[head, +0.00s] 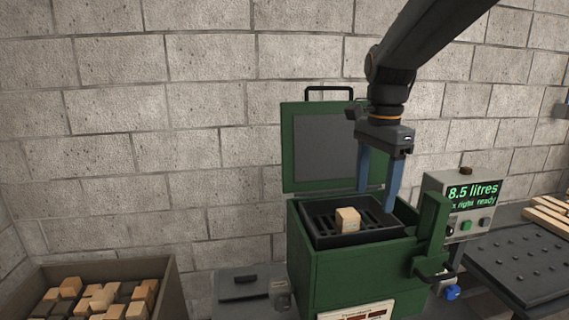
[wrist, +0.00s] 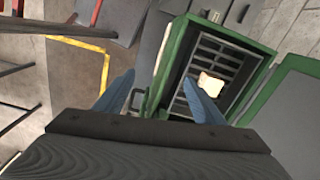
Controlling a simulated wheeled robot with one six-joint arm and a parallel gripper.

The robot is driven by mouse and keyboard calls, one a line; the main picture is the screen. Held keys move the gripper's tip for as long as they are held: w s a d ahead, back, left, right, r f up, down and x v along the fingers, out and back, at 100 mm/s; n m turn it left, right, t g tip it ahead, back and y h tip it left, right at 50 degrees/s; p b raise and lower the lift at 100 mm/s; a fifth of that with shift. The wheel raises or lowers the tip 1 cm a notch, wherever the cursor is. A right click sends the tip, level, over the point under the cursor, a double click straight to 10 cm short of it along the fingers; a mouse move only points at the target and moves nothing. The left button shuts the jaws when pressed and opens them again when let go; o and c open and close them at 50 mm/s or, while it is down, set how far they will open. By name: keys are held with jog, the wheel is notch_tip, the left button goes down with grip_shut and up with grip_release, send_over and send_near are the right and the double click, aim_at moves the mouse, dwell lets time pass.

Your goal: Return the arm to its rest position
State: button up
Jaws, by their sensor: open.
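My gripper (head: 379,188) hangs from my dark arm with its two blue fingers pointing down, over the right part of a green box machine (head: 325,262). The fingers are apart with nothing between them. They also show apart in the wrist view (wrist: 160,92). A small light wooden block (head: 347,219) sits on the dark slotted tray (head: 318,236) inside the machine, left of the fingers. The block shows in the wrist view (wrist: 211,85) too, near one fingertip; I cannot tell the exact gap. The machine's green lid (head: 287,150) stands open behind.
A bin (head: 165,278) of wooden and dark blocks stands at the lower left. A display box (head: 462,205) reading "8.5 litres" is right of the machine. A dark studded table (head: 520,275) with wooden slats is far right. A block wall closes the back.

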jog(key=s+f+n+b, duration=0.3)
jog(key=s+f+n, duration=0.1)
jog(key=f, duration=0.5)
jog(key=s+f+n+b, duration=0.3)
jog(key=f+n, duration=0.2)
jog(key=f, duration=0.5)
jog(key=s+f+n+t+b, duration=0.1)
jog(key=s+f+n+b, duration=0.2)
jog(key=f, duration=0.7)
jog(key=shift+s+n+b, duration=0.35)
jog(key=shift+s+n, duration=0.45)
jog(key=shift+n, duration=0.1)
